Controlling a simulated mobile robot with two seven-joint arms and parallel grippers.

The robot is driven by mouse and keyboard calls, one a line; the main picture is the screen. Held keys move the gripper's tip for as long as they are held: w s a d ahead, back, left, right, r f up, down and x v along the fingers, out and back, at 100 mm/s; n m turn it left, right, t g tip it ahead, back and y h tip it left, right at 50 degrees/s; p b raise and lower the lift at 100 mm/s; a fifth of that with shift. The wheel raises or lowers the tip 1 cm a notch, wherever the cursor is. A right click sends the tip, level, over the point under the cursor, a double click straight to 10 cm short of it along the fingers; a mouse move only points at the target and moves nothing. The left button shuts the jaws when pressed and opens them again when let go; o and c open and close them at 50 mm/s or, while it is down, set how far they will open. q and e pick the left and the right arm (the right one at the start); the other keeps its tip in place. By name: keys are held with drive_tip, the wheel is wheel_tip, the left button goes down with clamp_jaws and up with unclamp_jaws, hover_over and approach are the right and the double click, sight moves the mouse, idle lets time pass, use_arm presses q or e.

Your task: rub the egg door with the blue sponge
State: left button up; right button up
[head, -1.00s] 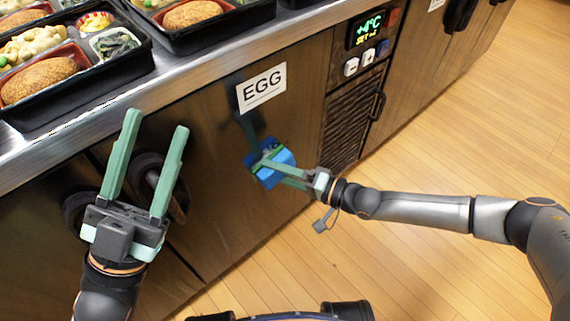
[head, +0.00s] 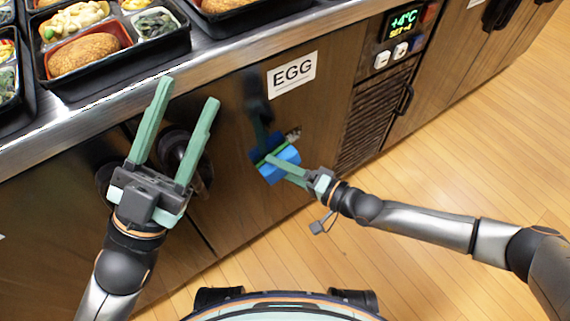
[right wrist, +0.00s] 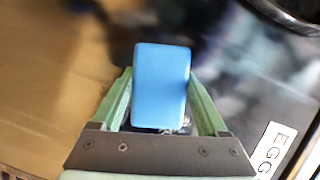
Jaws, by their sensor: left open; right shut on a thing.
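The egg door (head: 235,190) is a dark, shiny panel with a white EGG label (head: 291,73) near its top. The blue sponge (head: 282,166) is at the door below the label; I cannot tell whether it touches. My right gripper (head: 266,160) is shut on the sponge. The right wrist view shows the blue sponge (right wrist: 161,85) between the green fingers, and the label (right wrist: 275,148) at lower right. A small speckled mark (head: 293,135) shows on the door just above the sponge. My left gripper (head: 188,92) is open and empty, in front of dark handles.
Black bento trays (head: 125,63) stand on the steel counter (head: 225,62) above the doors. A control panel (head: 400,30) and slatted vent (head: 375,120) are right of the door. The wooden floor (head: 470,150) at right is clear.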

sight(295, 158)
drive_tip(key=shift+r+p, duration=0.85)
drive_tip(key=shift+r, duration=0.65)
drive_tip(key=shift+w+d+f+b, duration=0.3)
drive_tip(key=shift+w+d+b, duration=0.25)
drive_tip(key=shift+b, duration=0.45)
drive_tip(key=shift+w+d+b, duration=0.35)
drive_tip(key=shift+d+b, duration=0.25)
drive_tip(key=shift+b, duration=0.15)
drive_tip(key=shift+w+d+r+b, duration=0.25)
drive_tip(key=shift+w+d+b, duration=0.05)
drive_tip(key=shift+w+d, duration=0.1)
drive_tip(key=w+d+b, duration=0.2)
drive_tip(key=b, duration=0.1)
drive_tip(key=shift+d, duration=0.4)
drive_tip(key=shift+w+d, duration=0.4)
drive_tip(key=shift+d, duration=0.35)
drive_tip(key=shift+w+d, duration=0.4)
drive_tip(key=shift+d, duration=0.3)
drive_tip(key=shift+s, duration=0.1)
